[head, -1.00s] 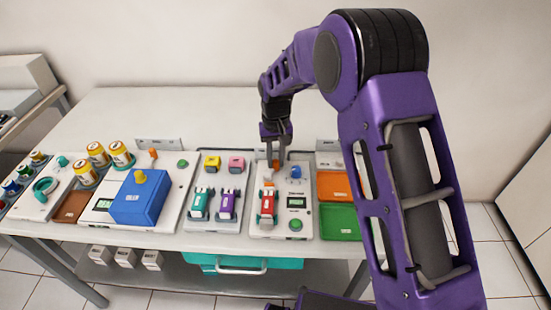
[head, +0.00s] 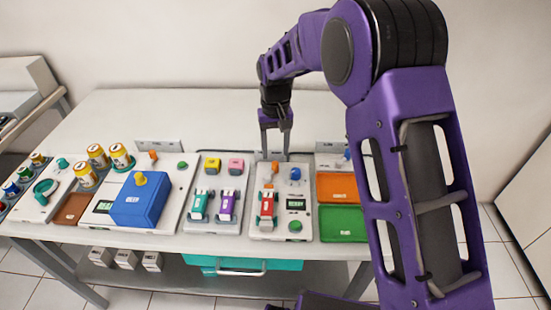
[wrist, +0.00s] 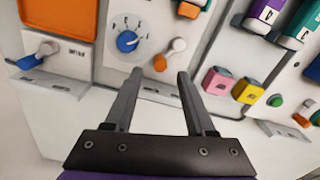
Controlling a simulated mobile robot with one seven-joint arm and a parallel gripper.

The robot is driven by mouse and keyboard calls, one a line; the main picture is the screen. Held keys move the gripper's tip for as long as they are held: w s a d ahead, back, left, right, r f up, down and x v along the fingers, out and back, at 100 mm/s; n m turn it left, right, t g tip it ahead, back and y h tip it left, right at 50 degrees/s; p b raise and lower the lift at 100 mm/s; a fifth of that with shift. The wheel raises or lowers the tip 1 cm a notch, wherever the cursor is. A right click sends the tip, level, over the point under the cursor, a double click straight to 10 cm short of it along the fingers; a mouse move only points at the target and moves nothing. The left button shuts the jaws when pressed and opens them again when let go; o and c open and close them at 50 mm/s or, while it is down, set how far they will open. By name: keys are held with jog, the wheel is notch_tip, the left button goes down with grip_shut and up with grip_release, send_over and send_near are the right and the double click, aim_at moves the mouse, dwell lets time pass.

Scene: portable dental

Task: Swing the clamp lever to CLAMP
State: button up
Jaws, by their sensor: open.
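In the head view the lever (head: 274,169) is at the panel's back, behind a red-and-white device (head: 267,205). My gripper (head: 275,153) is open and empty, fingers pointing down, above the panel's back edge. In the wrist view my gripper's fingertips (wrist: 160,73) are spread near the lever's pivot; contact is not visible.
Pink (wrist: 218,81) and yellow (wrist: 247,91) blocks stand on the neighbouring panel. A blue-handled lever (wrist: 40,54) is near the orange tray (head: 338,186). A green button (head: 295,226) and display (head: 296,205) are on the same panel. The table behind the panels (head: 200,115) is clear.

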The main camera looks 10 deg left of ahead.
aim_at(275, 163)
notch_tip(275, 163, up, 12)
jog(key=p, duration=0.1)
jog(key=shift+r, duration=0.15)
